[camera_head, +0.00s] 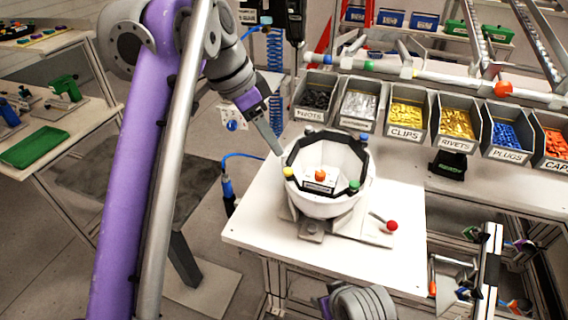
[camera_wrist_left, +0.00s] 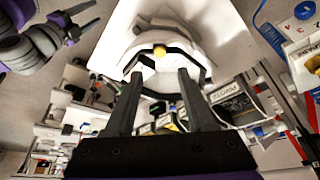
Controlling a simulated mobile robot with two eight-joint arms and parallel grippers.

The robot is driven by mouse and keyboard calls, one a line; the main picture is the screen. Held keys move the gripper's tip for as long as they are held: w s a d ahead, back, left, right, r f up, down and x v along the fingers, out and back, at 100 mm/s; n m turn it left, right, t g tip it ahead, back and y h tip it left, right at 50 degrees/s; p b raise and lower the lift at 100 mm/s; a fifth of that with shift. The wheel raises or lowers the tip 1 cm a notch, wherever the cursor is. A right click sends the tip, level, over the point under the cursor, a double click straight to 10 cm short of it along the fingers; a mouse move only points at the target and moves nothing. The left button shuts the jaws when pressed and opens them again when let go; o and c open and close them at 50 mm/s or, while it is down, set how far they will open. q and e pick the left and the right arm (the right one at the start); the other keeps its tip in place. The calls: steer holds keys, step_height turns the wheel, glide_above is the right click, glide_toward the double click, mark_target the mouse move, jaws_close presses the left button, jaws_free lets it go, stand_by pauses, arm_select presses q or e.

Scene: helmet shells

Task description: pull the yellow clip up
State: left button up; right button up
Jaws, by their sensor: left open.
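The yellow clip (camera_head: 289,172) sits on the left part of the dark rim of a white helmet shell (camera_head: 330,203). It also shows in the left wrist view (camera_wrist_left: 160,50), centred beyond the fingertips. My left gripper (camera_head: 279,151) is open and empty, just above and to the left of the clip. In the left wrist view its two fingers (camera_wrist_left: 159,74) stand apart, pointing at the rim. My right gripper (camera_wrist_left: 97,12) shows at the upper left of the left wrist view, its two fingers apart.
An orange knob (camera_head: 320,175), a green clip (camera_head: 354,185) and a blue clip (camera_head: 363,138) are also on the shell. A red-knobbed lever (camera_head: 392,225) stands at the fixture's right. Parts bins (camera_head: 403,133) line the back. The white table's front left (camera_head: 255,232) is clear.

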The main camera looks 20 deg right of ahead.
mark_target(288, 170)
arm_select(q)
steer(key=b+x, duration=0.2)
steer(key=x, duration=0.5)
steer(key=shift+d+f, duration=0.1)
steer(key=shift+f, duration=0.25)
steer(key=shift+d+f, duration=0.2)
steer(key=shift+f, duration=0.4)
arm_select(e)
steer(key=f, duration=0.1)
steer(key=s+f, duration=0.1)
steer(key=f, duration=0.1)
steer(key=shift+f, duration=0.1)
arm_select(q)
jaws_close()
